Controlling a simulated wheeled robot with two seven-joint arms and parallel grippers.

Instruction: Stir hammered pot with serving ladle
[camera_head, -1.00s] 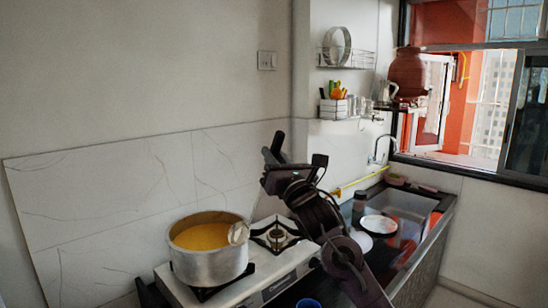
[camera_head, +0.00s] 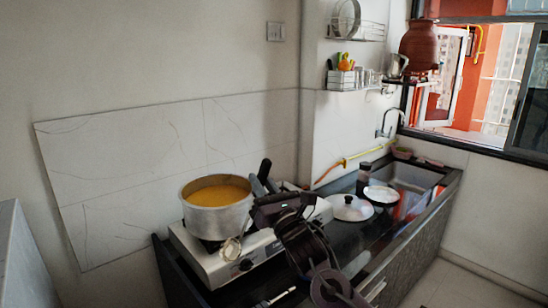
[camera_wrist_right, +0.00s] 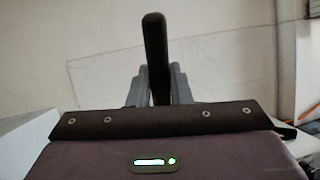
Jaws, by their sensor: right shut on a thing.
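The hammered pot (camera_head: 216,218) stands on the left burner of the stove, open at the top, with yellow-orange liquid inside. My right gripper (camera_head: 265,186) is right of the pot, apart from it. It is shut on the serving ladle's dark handle, which stands up from the jaws in the wrist view (camera_wrist_right: 155,50). The ladle's shiny round bowl (camera_head: 230,250) shows low in front of the stove's front side, outside the pot. The middle of the ladle is hidden behind my gripper. My left gripper is not in view.
The white stove (camera_head: 205,268) stands on a dark counter along the tiled wall. A white lid (camera_head: 351,208), a plate (camera_head: 381,195) and a dark jar (camera_head: 363,178) are to the right, before the sink. A wall shelf holds utensils and glasses.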

